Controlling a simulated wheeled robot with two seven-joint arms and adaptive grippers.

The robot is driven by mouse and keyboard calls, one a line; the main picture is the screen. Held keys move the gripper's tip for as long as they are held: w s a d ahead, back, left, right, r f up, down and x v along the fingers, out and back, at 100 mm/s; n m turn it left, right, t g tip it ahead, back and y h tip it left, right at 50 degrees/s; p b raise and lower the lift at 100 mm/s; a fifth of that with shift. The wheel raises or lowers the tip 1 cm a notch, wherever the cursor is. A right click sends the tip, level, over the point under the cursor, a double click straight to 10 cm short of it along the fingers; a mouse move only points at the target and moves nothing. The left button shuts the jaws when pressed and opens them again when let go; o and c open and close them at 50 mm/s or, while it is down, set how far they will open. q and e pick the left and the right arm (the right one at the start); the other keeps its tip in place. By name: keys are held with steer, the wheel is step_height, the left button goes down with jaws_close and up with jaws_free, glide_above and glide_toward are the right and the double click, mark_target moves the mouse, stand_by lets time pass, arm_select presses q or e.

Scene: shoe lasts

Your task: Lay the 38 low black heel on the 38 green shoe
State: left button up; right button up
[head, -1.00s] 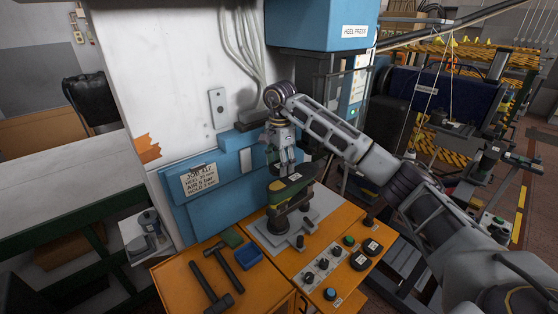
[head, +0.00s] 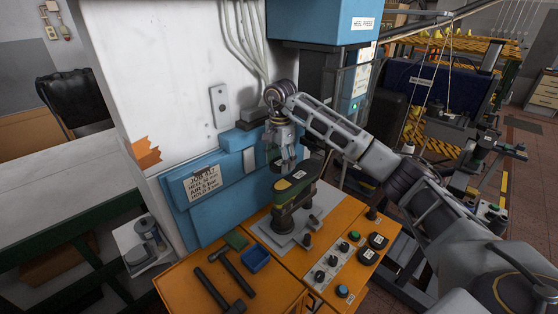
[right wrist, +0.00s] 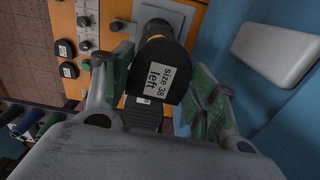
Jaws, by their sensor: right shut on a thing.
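The green shoe (head: 296,187) sits sole up on the post of the orange bench. Its black sole carries a white label, which reads "Size 38 left" in the right wrist view (right wrist: 166,97). My right gripper (head: 283,164) hangs over the left end of the shoe, pointing down. It is shut on a small dark piece, the black heel (head: 277,167), close above the sole. I cannot tell whether the heel touches the sole. In the right wrist view my two green-padded fingers stand on either side of the label. My left gripper is not in view.
A blue press head (head: 322,20) hangs above, behind my right arm. On the orange bench (head: 195,285) lie a hammer (head: 232,273), another dark tool and a blue tray (head: 256,259). A panel of knobs (head: 333,262) is at the front right.

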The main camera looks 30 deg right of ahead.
mark_target(281, 186)
steer(key=shift+s+d+n, duration=0.2)
steer(key=shift+s+n, duration=0.1)
steer(key=shift+n, duration=0.1)
steer(key=shift+w+a, duration=0.1)
stand_by(0.3)
steer(key=shift+f+b, duration=0.95)
steer(key=shift+f, duration=0.6)
steer(key=shift+f, duration=0.25)
steer(key=shift+f+b, duration=1.25)
steer(key=shift+f, duration=0.65)
steer(key=shift+f, duration=0.3)
